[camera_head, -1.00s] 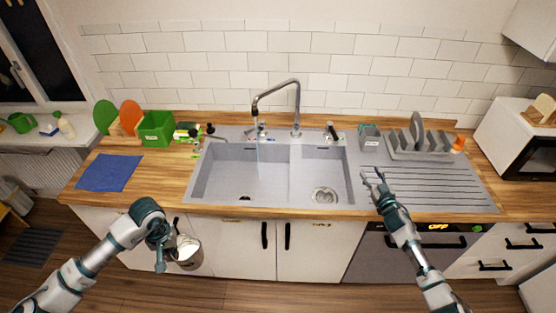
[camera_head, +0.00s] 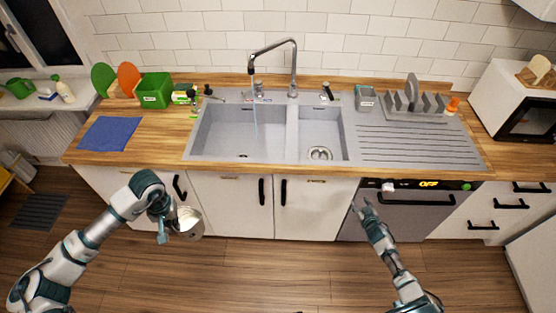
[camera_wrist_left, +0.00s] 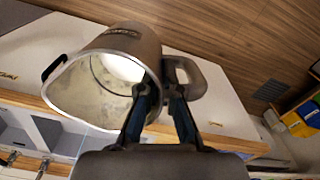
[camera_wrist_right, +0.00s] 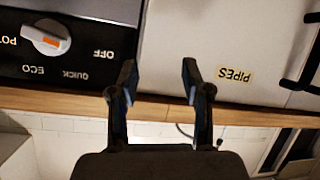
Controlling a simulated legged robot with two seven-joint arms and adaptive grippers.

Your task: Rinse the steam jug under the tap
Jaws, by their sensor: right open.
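The metal steam jug (camera_head: 188,222) hangs in my left gripper (camera_head: 160,218), in front of the cabinet doors and below the counter edge. In the left wrist view the jug (camera_wrist_left: 105,75) is tilted, its open mouth showing a pale, stained inside. The left fingers (camera_wrist_left: 160,100) are closed around its handle (camera_wrist_left: 190,75). The chrome tap (camera_head: 292,70) arches over the sink (camera_head: 200,135), and a thin water stream (camera_head: 256,115) falls into the left basin. My right gripper (camera_head: 362,205) is open and empty before the dishwasher; its spread fingers show in the right wrist view (camera_wrist_right: 155,85).
A blue cloth (camera_head: 108,133) and green box (camera_head: 154,90) lie left of the sink. A dish rack (camera_head: 415,110) stands on the drainer at right. The wooden counter edge (camera_head: 250,171) runs between my grippers and the sink. The floor in front is clear.

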